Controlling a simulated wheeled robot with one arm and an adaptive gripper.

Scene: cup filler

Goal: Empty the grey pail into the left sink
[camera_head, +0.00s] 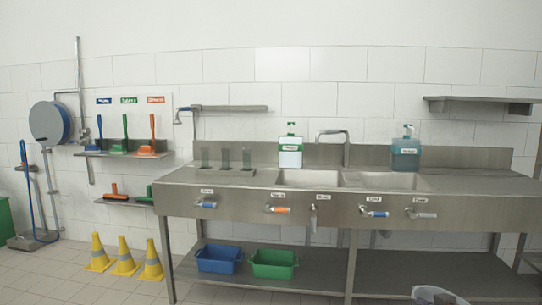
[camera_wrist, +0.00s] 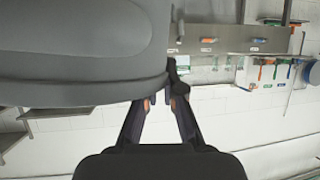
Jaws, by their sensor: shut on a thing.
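The grey pail (camera_wrist: 80,40) fills the upper left of the wrist view, large and close. My gripper (camera_wrist: 160,98) is shut on its edge; the exact grip point is partly hidden by the dark fingers. In the head view a grey rounded rim (camera_head: 418,290) with something white inside is cut off by the bottom edge, right of centre; I cannot tell surely that it is the pail. The left sink (camera_head: 310,179) is a steel basin set in the counter, beside the right basin (camera_head: 388,181). My gripper does not show in the head view.
A tap (camera_head: 346,148) stands behind the basins, with a white-green bottle (camera_head: 290,152) and a teal bottle (camera_head: 406,155). Labelled handles line the counter front (camera_head: 330,212). Blue (camera_head: 219,260) and green (camera_head: 274,264) tubs sit below. Yellow cones (camera_head: 124,256) stand left.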

